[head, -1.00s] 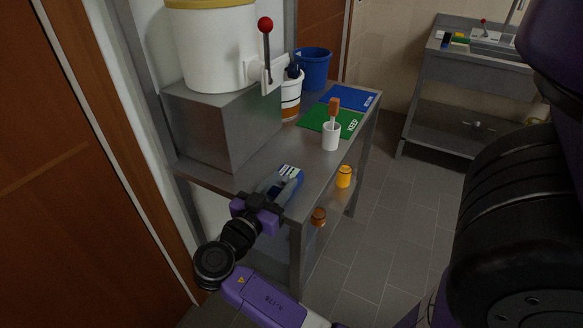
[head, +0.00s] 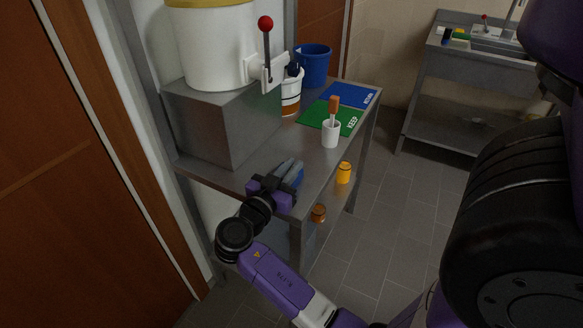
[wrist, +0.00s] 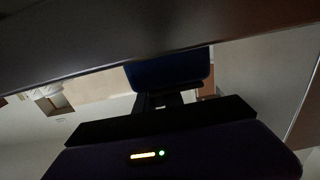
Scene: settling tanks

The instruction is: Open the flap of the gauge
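The gauge, a blue device (head: 299,176), is at the near edge of the steel table, mostly hidden behind my gripper in the head view. My gripper (head: 292,166) is over it, with its two grey fingers pointing towards the table and looking close together. In the wrist view a dark blue body (wrist: 168,72), likely the gauge, is just beyond my dark fingers (wrist: 165,100). I cannot tell whether they touch it. The flap cannot be made out in either view.
On the steel table (head: 312,165) are a white cup (head: 331,134) with an orange-handled tool, a green mat (head: 318,113), a blue mat (head: 352,95) and a grey block (head: 215,120) under a white tank with a red-knobbed lever (head: 266,50). A sink bench (head: 465,65) stands behind.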

